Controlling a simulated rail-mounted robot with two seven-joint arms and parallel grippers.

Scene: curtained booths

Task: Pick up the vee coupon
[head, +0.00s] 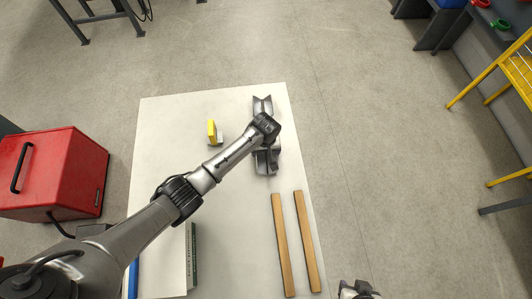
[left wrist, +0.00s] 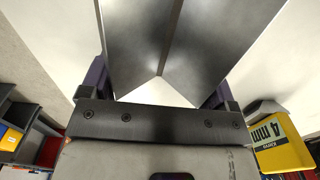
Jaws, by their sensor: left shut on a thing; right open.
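The vee coupon (head: 262,103) is a grey metal piece with two plates meeting in a V. It lies over the far right part of the white table, its middle hidden under my left wrist. In the left wrist view, the vee coupon (left wrist: 140,45) fills the space between the purple-sided fingers of my left gripper (left wrist: 160,92), which is shut on it. I cannot tell whether it touches the table. My right gripper (head: 359,290) is open at the bottom edge, off the table's right side.
The white table (head: 165,125) also bears a yellow "4 mm" block (head: 212,131), two wooden strips (head: 282,245) and a green-edged book or box (head: 192,255). A red machine (head: 55,172) stands left. A yellow frame (head: 490,65) stands right, with open floor between.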

